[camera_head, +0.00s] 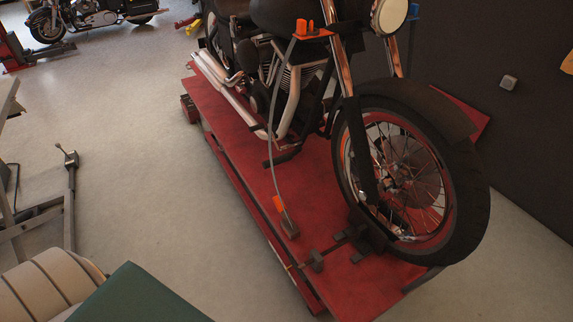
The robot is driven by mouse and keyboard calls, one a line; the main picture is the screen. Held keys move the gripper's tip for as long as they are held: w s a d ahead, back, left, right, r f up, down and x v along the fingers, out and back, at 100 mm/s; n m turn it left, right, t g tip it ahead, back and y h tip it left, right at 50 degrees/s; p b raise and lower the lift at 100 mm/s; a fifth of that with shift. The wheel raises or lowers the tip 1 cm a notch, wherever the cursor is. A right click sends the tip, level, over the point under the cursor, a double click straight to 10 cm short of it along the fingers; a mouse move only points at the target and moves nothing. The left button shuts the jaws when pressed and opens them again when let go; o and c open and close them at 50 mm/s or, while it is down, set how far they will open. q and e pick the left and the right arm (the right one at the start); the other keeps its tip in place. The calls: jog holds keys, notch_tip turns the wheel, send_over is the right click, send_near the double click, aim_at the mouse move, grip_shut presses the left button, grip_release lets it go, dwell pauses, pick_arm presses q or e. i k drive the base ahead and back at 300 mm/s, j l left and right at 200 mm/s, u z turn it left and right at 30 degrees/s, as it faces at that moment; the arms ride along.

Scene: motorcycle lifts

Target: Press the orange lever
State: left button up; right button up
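A motorcycle (285,75) stands upright on a red lift platform (235,140). A grey strap (271,150) runs from beside the front fork down to the platform. A small orange piece (279,205) sits at the strap's lower end, just above a dark fitting on the platform. Another orange piece (313,30) sits at its upper end, by the fork. I cannot tell for certain which orange piece is the lever, or its position. Neither of my grippers is in view, and nothing is seen touching the orange pieces.
A grey stand with an upright handle (70,190) is at the left. A beige ribbed object (50,285) and a green surface (140,297) fill the lower left corner. Another motorcycle (90,15) is far back left. Open grey floor (130,110) lies left of the lift.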

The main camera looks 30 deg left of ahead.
aim_at(276, 199)
jog(key=u, duration=0.95)
